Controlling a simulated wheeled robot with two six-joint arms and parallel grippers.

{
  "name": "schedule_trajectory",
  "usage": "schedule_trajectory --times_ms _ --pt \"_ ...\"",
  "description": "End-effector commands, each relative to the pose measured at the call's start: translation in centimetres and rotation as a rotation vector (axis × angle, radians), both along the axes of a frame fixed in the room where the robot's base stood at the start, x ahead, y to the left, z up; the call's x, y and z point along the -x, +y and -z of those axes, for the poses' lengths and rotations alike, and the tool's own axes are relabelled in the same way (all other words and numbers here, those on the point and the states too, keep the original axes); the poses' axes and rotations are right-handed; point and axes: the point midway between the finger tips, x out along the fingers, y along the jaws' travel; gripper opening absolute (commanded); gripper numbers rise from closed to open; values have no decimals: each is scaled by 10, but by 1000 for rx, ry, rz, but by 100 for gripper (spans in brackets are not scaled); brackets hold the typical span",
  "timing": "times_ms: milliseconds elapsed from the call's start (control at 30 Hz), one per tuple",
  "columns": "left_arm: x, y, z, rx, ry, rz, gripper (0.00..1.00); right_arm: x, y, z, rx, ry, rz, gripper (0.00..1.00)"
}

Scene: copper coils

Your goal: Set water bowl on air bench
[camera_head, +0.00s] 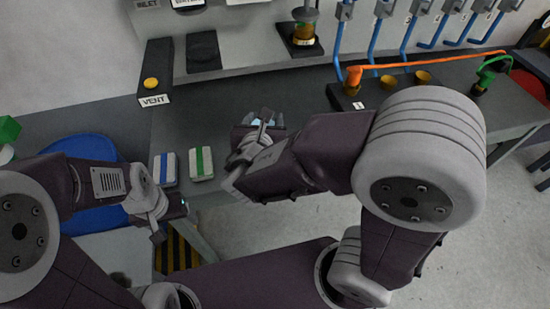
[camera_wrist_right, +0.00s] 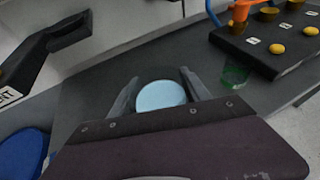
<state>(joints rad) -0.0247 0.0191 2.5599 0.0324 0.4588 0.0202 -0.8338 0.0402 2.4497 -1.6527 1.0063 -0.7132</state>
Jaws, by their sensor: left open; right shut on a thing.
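I cannot tell whether the bowl touches the bench. My left gripper (camera_head: 172,220) is open and empty near the bench's front left end.
Blue-striped (camera_head: 165,168) and green-striped (camera_head: 201,163) blocks lie on the bench between the grippers. A VENT box (camera_head: 155,75) with a yellow button stands behind. A green clear cup (camera_wrist_right: 235,76) and a dark block (camera_wrist_right: 268,45) with orange fittings are right of the bowl. A blue seat (camera_head: 88,150) is left.

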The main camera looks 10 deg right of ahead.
Motion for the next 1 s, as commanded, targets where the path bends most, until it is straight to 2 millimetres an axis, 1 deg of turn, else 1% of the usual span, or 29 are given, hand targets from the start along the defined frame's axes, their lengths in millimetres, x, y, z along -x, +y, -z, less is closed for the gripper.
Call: schedule_trajectory --times_ms 67,133,300,400,500,600,733,900,1000 --pt "0 0 0 0 -1 0 74 -3 4 1 2 1 -1 5" --pt "0 0 3 0 -1 0 74 -9 14 11 4 2 -1 5" --pt "0 0 11 0 0 0 74 -37 54 40 4 2 -2 5" --pt "0 0 13 0 0 0 74 -51 74 55 3 2 0 5" --pt "0 0 14 0 0 0 74 -61 89 64 1 -1 0 5" --pt "0 0 14 0 0 0 74 -66 96 68 0 -1 0 5" --pt "0 0 15 0 0 0 74 -67 97 71 1 -1 0 5" --pt "0 0 26 0 0 0 74 -66 97 103 4 1 -1 5" --pt "0 0 27 0 0 0 74 -66 97 109 2 -1 1 5"
